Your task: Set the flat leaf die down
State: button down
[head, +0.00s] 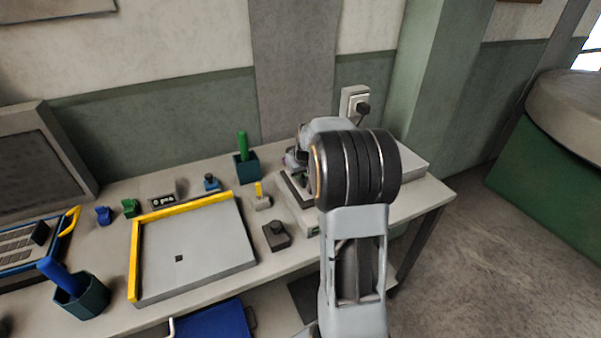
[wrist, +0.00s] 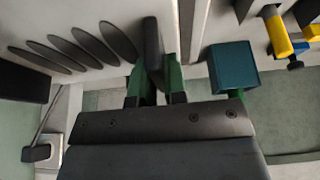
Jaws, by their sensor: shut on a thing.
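In the wrist view, my gripper (wrist: 155,88) has its green fingers shut on a dark grey, narrow upright piece (wrist: 152,45), which I take to be the flat leaf die. Only its edge shows, so the leaf face cannot be made out. It stands beside a row of several dark oval shapes (wrist: 68,52) on a pale surface; I cannot tell whether it touches that surface. In the head view, my own arm hides most of the gripper and the held die.
A teal box (wrist: 233,68), with a green handle in the head view (head: 246,167), stands close beside the gripper. A yellow-handled tool (head: 261,198) and a dark block (head: 276,236) are nearby. A grey board with yellow edges (head: 205,245) lies left, mostly bare.

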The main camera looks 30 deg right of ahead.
dwell(0.3)
jog(key=c, duration=1.6)
grip_release()
jog(key=shift+f, duration=0.15)
jog(key=o, duration=0.4)
jog(key=shift+o, duration=0.2)
